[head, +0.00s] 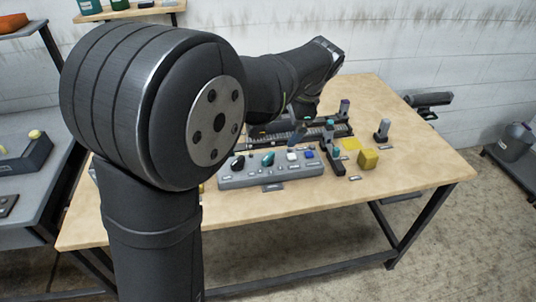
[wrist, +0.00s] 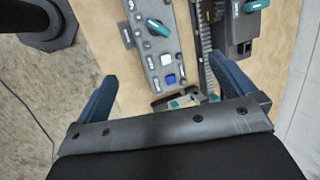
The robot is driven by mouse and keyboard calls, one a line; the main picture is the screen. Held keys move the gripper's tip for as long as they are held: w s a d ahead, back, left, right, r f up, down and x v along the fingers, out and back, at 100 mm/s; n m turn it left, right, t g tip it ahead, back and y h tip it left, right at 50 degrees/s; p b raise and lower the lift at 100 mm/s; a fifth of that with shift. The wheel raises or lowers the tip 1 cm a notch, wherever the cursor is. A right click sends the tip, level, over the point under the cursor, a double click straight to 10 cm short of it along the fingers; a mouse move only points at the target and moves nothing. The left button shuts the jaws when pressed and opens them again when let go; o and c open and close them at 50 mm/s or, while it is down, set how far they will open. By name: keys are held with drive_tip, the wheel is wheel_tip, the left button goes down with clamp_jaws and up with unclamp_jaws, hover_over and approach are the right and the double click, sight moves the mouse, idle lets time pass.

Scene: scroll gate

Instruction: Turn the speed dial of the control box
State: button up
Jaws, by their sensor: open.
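The grey control box (head: 272,176) lies on the wooden table and also shows in the wrist view (wrist: 150,42). On it are a black knob (head: 238,162), a teal pointer knob (head: 268,159), a white button (head: 292,155) and a blue button (head: 309,154). The teal knob (wrist: 157,28) is clear in the wrist view. The labels are too small to read, so I cannot tell which knob is the speed dial. My gripper (wrist: 162,68) is open and empty, its blue fingers apart, with the button end of the box showing between them. I see no contact.
A dark rail unit (head: 300,134) runs behind the box; the wrist view shows a teal knob (wrist: 255,5) beside it. A yellow block (head: 368,158), a yellow pad (head: 349,145) and a small dark post (head: 382,131) stand to the right. The table's front right is clear.

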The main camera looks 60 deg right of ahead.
drive_tip(key=shift+s+r, duration=0.1)
drive_tip(key=shift+r, duration=0.25)
